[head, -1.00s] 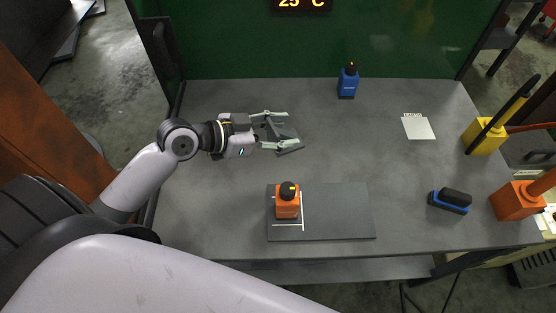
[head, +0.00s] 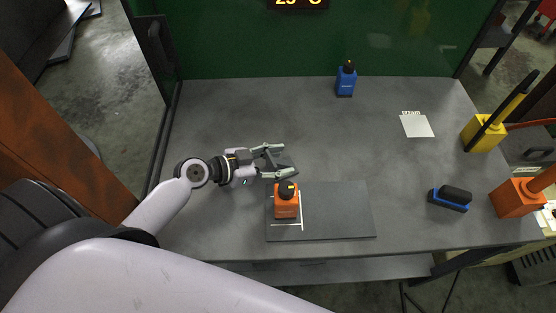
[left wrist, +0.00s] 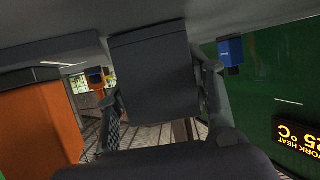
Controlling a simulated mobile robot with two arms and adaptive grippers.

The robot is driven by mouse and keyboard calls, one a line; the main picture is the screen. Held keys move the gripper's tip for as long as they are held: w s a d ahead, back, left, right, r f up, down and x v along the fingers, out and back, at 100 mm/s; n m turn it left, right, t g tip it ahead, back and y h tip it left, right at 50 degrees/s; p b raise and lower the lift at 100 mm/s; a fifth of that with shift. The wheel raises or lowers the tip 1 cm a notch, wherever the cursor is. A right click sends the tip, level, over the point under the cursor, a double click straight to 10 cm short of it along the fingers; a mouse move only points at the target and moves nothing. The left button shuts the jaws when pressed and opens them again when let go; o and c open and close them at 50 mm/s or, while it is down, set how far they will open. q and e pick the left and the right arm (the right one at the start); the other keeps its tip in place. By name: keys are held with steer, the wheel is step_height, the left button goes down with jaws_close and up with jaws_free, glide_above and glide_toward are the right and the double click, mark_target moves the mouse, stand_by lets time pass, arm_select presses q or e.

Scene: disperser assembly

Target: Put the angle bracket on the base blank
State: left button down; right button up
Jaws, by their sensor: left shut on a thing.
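The grey angle bracket (head: 277,160) is between the two fingers of my left gripper (head: 283,161), which is shut on it. In the left wrist view the bracket (left wrist: 155,75) is a dark grey plate between the fingers. The base blank (head: 343,212) is a flat dark grey plate lying on the table near the front. My left gripper is just beyond the blank's back left corner in the head view, apparently above the table. My right gripper is not in view.
A white sheet (head: 417,125) lies at the right. The blank's right half is clear.

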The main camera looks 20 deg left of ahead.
arm_select(q)
steer(key=c, duration=1.2)
jaws_free()
steer(key=shift+f, duration=0.1)
steer(key=o, duration=0.4)
steer(key=shift+o, duration=0.2)
